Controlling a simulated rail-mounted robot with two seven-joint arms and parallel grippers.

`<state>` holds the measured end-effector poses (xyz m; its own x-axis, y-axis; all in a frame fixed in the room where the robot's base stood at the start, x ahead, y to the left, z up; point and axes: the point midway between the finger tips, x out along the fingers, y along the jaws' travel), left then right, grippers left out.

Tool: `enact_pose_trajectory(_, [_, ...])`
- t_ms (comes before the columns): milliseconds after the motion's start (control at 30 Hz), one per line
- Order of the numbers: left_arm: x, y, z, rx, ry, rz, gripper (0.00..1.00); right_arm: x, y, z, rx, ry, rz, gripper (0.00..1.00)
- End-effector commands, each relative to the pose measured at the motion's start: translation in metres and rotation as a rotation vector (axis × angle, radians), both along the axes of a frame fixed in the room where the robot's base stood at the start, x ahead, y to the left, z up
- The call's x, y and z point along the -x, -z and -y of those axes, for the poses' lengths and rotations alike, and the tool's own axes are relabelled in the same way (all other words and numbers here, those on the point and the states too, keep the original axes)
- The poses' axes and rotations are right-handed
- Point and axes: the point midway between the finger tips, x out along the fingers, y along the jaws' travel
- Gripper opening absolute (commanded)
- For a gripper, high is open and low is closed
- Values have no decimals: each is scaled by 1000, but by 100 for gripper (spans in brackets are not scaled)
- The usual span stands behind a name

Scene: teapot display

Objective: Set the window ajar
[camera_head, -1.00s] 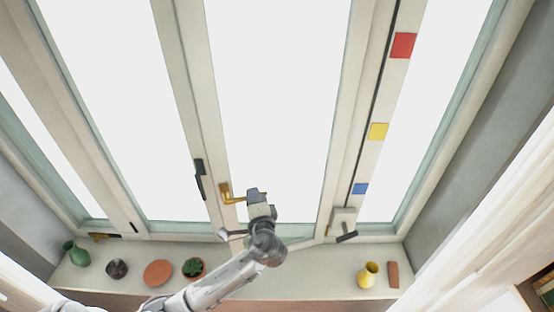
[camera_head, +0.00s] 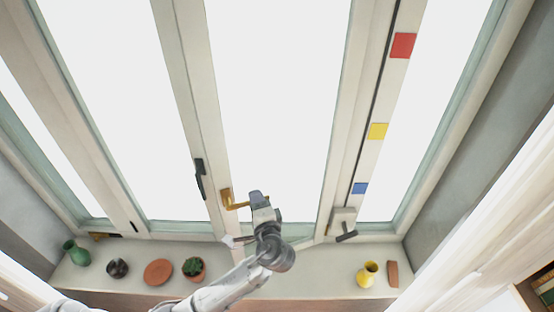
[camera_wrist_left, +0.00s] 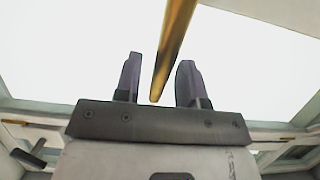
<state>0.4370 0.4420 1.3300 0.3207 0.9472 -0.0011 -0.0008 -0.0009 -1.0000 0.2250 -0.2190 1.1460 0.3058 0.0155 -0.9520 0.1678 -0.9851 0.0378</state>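The window (camera_head: 215,120) has tall pale frames, and its middle pane carries a brass handle (camera_head: 228,198) low on its left side. The lever points right, roughly level. My left gripper (camera_head: 257,197) is at the lever's free end. In the left wrist view my left gripper (camera_wrist_left: 158,80) has its two dark fingers apart, with the brass lever (camera_wrist_left: 172,50) showing between them and a gap on each side. How far the middle pane stands from its frame is hard to tell. My right gripper is out of view.
A dark handle (camera_head: 200,180) is on the frame to the left. A grey latch (camera_head: 343,222) sits at lower right. The sill holds a green vase (camera_head: 76,252), cactus (camera_head: 193,268) and yellow jug (camera_head: 367,273).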

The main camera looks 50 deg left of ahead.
Motion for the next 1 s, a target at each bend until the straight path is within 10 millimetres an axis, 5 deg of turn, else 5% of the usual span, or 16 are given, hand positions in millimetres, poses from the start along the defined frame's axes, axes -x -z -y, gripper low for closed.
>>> enact_pose_trajectory(133, [0,0,0,-1,0,0,51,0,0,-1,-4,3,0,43])
enact_pose_trajectory(433, [1,0,2,0,0,0,51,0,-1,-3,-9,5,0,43])
enact_pose_trajectory(1000, [14,-1,43,1,1,-1,51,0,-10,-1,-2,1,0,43])
